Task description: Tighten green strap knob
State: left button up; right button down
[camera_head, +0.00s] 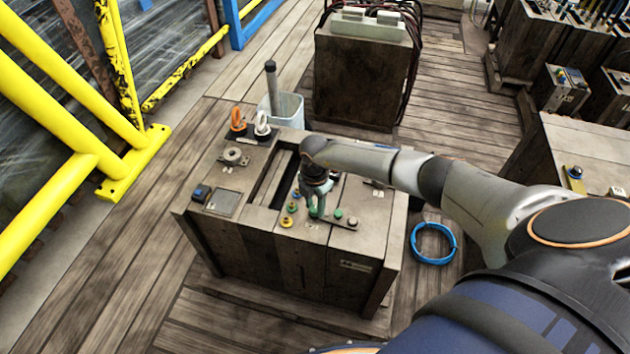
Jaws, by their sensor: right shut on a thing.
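A wooden mould box (300,262) stands in the middle of the view, with fittings on its top. My right gripper (316,207) points down over the front part of this top. It is shut on a green knob (314,213) at the strap, and the fingers hide most of the knob. The flat strap (328,219) runs to the right from there. A smaller green knob (338,213) and a dark round knob (352,222) sit near its right end, apart from the gripper. My left gripper is not in view.
Yellow and green buttons (287,221) lie just left of the gripper. Orange (237,120) and white (262,126) shackles stand at the box's back edge. A pale bin (288,108) is behind. A blue hose coil (433,243) lies on the floor at right.

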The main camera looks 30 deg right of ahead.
aim_at(315, 209)
jog(key=c, duration=0.5)
grip_release()
jog(key=shift+r, duration=0.55)
notch_tip(315, 209, up, 12)
jog(key=p, duration=0.1)
jog(key=shift+f, duration=0.25)
